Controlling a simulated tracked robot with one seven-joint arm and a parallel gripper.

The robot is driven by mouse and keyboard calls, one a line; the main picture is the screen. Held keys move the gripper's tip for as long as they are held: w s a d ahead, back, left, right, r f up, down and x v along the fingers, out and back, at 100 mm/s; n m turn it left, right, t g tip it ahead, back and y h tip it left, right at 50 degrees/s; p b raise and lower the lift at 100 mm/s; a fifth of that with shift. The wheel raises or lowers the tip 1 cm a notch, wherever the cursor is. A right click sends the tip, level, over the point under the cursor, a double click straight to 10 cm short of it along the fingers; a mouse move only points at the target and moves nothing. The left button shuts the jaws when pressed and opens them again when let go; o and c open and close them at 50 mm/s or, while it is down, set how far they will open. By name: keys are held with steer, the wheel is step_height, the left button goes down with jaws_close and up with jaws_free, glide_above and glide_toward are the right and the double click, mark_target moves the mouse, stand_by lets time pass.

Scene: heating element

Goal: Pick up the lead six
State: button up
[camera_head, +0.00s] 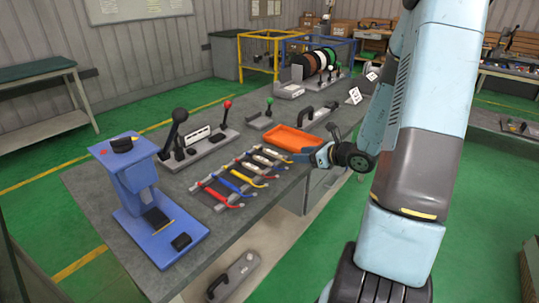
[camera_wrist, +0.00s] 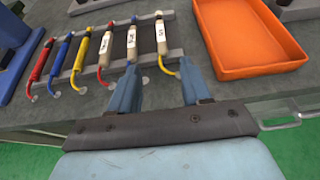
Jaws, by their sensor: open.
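Several leads lie side by side across a grey rack (camera_wrist: 90,62) on the bench. In the wrist view, red, blue and yellow ones are at the left and cream ones with labels at the right. The label numbers are too small to read. The rightmost cream lead (camera_wrist: 161,40), with a yellow lower end, is at the rack's right end; which lead is lead six I cannot confirm. My gripper (camera_wrist: 160,78) is open and empty, its fingertips either side of this lead's lower end. In the head view my gripper (camera_head: 318,156) is at the rack's far end.
An orange tray (camera_wrist: 250,70) lies close to the right of my gripper. The grey bench's (camera_head: 240,220) edge runs under the gripper. A blue press-like stand (camera_head: 150,205) and a lever unit (camera_head: 190,148) stand along the bench. A grey case (camera_head: 232,277) is below.

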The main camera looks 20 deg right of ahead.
glide_toward(275, 154)
steer(key=x, duration=0.3)
steer(key=shift+w+a+f, duration=0.15)
steer(key=shift+w+f, duration=0.1)
steer(key=shift+f, duration=0.05)
steer(key=shift+x, duration=2.65)
steer(key=shift+w+r, duration=0.1)
steer(key=shift+r, duration=0.05)
jaws_close()
